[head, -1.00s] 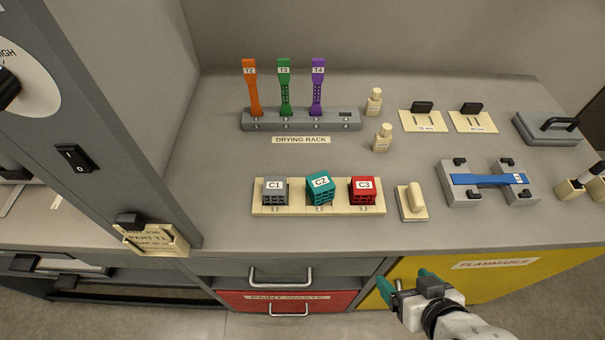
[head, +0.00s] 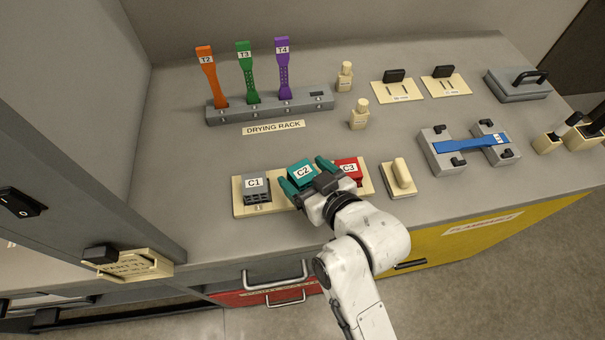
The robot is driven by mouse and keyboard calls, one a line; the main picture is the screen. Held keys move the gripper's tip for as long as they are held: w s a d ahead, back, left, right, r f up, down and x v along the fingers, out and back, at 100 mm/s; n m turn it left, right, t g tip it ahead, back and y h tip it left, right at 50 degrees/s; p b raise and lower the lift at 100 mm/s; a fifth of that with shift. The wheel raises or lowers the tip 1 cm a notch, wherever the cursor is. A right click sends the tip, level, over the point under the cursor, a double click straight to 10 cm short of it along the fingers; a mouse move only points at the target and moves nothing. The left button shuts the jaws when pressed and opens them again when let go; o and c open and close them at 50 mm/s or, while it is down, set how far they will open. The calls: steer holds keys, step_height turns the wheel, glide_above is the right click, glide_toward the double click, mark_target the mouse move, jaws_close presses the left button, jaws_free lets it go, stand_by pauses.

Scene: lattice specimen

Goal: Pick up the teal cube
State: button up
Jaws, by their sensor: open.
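The teal cube (head: 301,172), labelled C2, sits on the cream tray (head: 240,208) between the grey cube C1 (head: 256,187) and the red cube C3 (head: 350,170). It looks slightly turned against its neighbours. My gripper (head: 306,174) is open over the tray, with one green finger at the cube's left front and the other at its right back. The gripper body hides the cube's near lower part and some of the red cube. I cannot tell whether the fingers touch the teal cube.
A drying rack (head: 270,104) with orange, green and purple specimens stands behind. A cream block on a plate (head: 398,178) is right of the tray, with a grey fixture holding a blue specimen (head: 470,145) beyond. A grey cabinet post rises at left. Counter between rack and tray is clear.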

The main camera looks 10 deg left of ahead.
mark_target(305, 175)
steer(key=shift+x, duration=1.6)
steer(key=c, duration=1.1)
steer(key=shift+r, duration=0.15)
